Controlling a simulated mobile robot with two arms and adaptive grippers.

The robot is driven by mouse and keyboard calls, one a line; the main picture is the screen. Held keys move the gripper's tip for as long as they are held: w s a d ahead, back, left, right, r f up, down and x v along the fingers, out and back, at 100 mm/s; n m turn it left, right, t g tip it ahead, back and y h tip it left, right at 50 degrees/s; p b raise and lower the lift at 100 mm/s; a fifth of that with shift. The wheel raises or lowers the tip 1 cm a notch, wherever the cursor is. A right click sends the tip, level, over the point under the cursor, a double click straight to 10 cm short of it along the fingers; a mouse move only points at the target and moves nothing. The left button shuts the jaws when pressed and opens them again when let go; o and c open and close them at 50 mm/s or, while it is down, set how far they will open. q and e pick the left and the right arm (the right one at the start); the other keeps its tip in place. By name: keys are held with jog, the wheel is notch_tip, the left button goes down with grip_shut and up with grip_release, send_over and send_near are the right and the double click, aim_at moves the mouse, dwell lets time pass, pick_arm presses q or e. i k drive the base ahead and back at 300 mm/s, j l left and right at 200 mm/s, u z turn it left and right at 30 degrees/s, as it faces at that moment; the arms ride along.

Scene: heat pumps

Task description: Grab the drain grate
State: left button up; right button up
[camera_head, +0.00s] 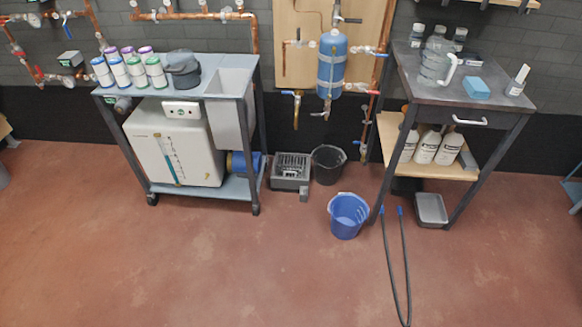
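A dark grey, box-shaped floor drain (277,183) stands on the floor by the back wall, between the two work tables. A slotted grey piece that looks like the drain grate (291,163) lies on its top. A small grey block (303,195) is at its front right corner. A black bucket (328,164) stands close to its right side. Neither of my grippers is in view.
A grey wheeled cart (255,190) with cans and a white unit stands left of the drain. The red floor (220,265) in front is clear.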

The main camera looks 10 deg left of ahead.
aim_at(289, 166)
jog(key=i+j+u, duration=0.2)
jog(key=i+j, duration=0.35)
jog(key=i, duration=0.2)
